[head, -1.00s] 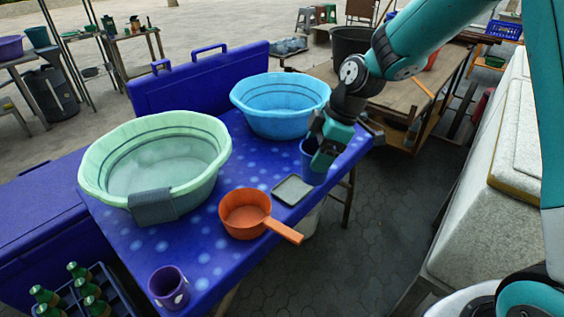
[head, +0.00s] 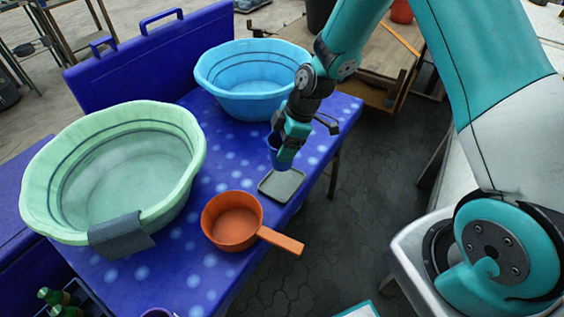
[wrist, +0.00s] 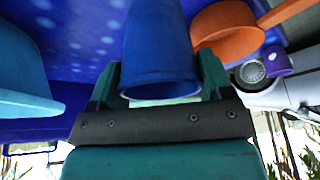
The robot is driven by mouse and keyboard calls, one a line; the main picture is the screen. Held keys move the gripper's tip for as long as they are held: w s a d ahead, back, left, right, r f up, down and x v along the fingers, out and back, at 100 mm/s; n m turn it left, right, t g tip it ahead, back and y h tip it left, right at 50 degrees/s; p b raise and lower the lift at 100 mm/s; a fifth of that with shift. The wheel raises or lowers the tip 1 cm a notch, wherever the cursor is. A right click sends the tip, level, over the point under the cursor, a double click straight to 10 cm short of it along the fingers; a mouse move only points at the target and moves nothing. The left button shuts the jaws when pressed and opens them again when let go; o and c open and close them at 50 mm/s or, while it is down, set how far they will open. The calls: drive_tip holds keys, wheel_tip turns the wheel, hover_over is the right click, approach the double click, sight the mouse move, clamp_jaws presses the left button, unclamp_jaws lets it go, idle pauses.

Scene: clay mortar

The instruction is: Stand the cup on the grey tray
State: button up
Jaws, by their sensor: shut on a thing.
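A blue cup (head: 275,153) is held in my gripper (head: 287,150), partly hidden by it in the head view. In the wrist view the cup (wrist: 160,45) fills the space between the two fingers (wrist: 160,80), which are shut on it. The small grey tray (head: 270,194) lies on the blue table near its right edge. The cup shows just above the tray's far edge in the head view; I cannot tell the height of the gap. The tray's surface looks empty.
An orange dipper (head: 234,222) sits just in front of the tray, its handle over the table edge. A blue basin (head: 245,75) stands behind, and a green basin (head: 110,165) with a grey cloth (head: 122,235) at left. A purple spotted cup shows in the wrist view (wrist: 278,60).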

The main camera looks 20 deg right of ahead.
sight(283, 165)
wheel_tip(283, 165, down, 8)
drive_tip(key=shift+p, duration=0.3)
drive_tip(key=shift+f, duration=0.15)
drive_tip(key=o, duration=0.9)
